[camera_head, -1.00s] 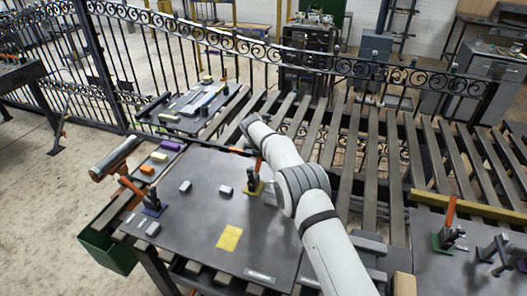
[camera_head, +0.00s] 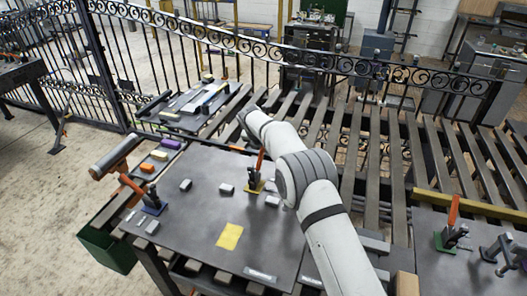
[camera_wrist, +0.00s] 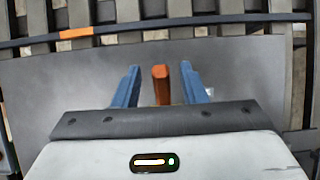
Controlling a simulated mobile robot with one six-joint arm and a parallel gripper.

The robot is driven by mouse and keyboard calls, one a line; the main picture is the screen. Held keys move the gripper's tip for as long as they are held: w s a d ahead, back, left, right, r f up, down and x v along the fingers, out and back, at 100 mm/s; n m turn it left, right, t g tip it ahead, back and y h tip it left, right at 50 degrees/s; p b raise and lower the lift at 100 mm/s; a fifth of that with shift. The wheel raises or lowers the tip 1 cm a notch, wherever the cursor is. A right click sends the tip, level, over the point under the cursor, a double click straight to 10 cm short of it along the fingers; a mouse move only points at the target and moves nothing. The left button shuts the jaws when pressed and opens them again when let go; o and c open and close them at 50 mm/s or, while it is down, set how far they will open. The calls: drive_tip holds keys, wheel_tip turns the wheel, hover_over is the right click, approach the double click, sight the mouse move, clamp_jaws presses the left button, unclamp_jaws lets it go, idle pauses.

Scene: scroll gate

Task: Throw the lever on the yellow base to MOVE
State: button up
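The lever on the yellow base (camera_head: 255,187) stands on the dark table plate, left of my arm in the head view. Its orange handle (camera_head: 261,160) rises close beside the arm and leans slightly right. In the wrist view an orange handle (camera_wrist: 161,86) shows end-on between the two blue fingers of my gripper (camera_wrist: 159,74). The fingers are open, with a gap visible on each side of the handle. My gripper is hidden behind the arm in the head view. I cannot read any MOVE label.
A lever on a blue base (camera_head: 154,207) stands at the plate's left, and one on a green base (camera_head: 448,241) stands at the right. Several small grey blocks and a yellow square (camera_head: 230,236) lie on the plate. A scrollwork fence (camera_head: 250,45) runs behind.

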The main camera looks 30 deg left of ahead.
sight(261, 154)
drive_tip(key=v, duration=0.3)
drive_tip(key=shift+s+r+b, duration=0.1)
drive_tip(key=shift+r+b, duration=0.05)
drive_tip(key=shift+b, duration=0.25)
drive_tip(key=shift+r, duration=0.1)
